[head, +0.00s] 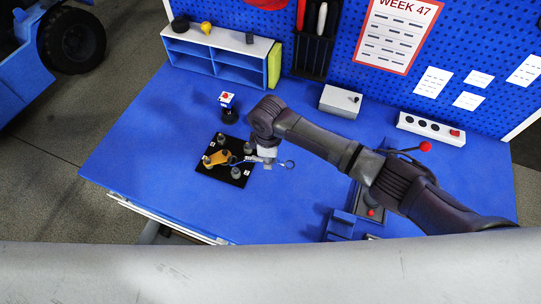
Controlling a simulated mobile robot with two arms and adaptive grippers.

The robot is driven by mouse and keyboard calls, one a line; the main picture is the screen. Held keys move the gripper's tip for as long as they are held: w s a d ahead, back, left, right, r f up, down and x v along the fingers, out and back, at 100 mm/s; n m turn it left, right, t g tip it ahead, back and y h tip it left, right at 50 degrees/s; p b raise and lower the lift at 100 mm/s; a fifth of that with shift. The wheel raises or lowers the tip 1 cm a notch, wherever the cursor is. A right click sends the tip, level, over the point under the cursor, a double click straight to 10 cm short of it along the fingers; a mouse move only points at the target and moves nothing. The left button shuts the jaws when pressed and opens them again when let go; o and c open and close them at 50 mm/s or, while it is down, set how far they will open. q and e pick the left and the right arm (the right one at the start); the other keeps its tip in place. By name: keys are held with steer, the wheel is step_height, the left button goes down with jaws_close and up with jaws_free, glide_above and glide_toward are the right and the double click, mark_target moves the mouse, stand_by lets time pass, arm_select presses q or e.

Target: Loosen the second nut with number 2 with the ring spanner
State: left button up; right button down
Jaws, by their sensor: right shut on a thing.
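A black fixture plate (207,171) lies on the blue bench, with several grey nuts or posts, a yellow-orange piece (216,158) and small white number labels on it. The labels are too small to read, so I cannot tell which nut is number 2. My right gripper (267,162) is at the plate's right edge, shut on the ring spanner (281,163). One ring end sticks out to the right of the fingers; the other end reaches left over the plate, near the nuts. I cannot tell whether it sits around a nut. My left gripper is not in view.
A blue shelf unit (240,76) stands at the back left. A red-topped button post (227,100) is just behind the plate. A grey box (340,101) and a white switch panel (430,129) are at the back. The bench left of the plate is clear.

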step_height(320, 180, down, 3)
steer(key=shift+w+r+b, duration=0.1)
steer(key=shift+b, duration=1)
steer(key=shift+p, duration=0.5)
steer(key=shift+f+b, duration=0.9)
steer(key=shift+f, duration=0.8)
stand_by(0.9)
stand_by(0.5)
